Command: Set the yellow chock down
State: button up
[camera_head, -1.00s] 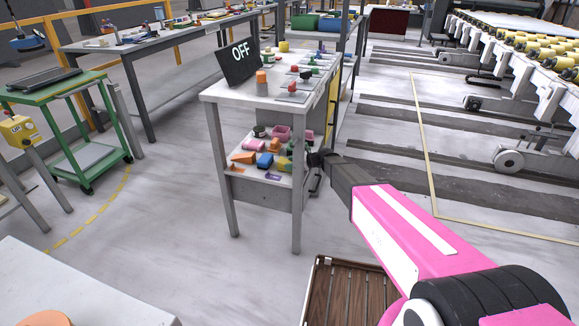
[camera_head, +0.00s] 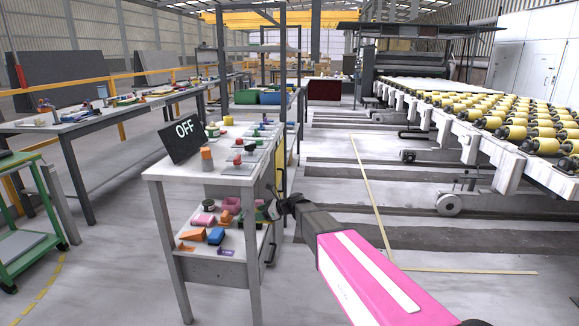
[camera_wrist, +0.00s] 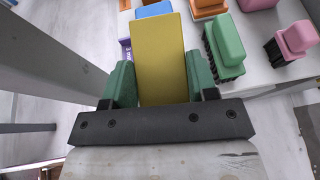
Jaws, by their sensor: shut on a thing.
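My gripper (camera_wrist: 160,82) is shut on the yellow chock (camera_wrist: 158,50), with its green finger pads on the chock's two sides in the wrist view. In the head view, my gripper (camera_head: 269,208) is at the right side of the grey workstand (camera_head: 203,168), at the height of the space over its lower shelf (camera_head: 228,250). The chock is small and partly hidden there. In the wrist view the chock covers part of the shelf and of a blue block (camera_wrist: 153,10) beyond it. I cannot tell whether its underside touches anything.
On the shelf are an orange wedge (camera_head: 193,235), a pink block (camera_head: 203,220) and several other pieces. A green block (camera_wrist: 228,40) lies right of the chock in the wrist view, with a pink block (camera_wrist: 295,38) farther right. An OFF sign (camera_head: 183,140) stands on the worktop.

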jog(key=s+d+r+m+t, duration=0.1)
jog(key=s+d+r, duration=0.3)
jog(key=d, duration=0.7)
jog(key=s+d+r+m+t+h, duration=0.1)
jog(key=s+d, duration=0.4)
jog(key=d, duration=0.7)
jog(key=s+d+r+m+t+h, duration=0.1)
jog(key=s+d+r+m+t, duration=0.2)
jog(key=d, duration=0.9)
notch_tip(320, 180, up, 4)
jog(key=shift+s+d+f+t, duration=0.15)
jog(key=shift+s+d+t, duration=0.2)
jog(key=shift+s, duration=0.75)
jog(key=shift+a, duration=0.1)
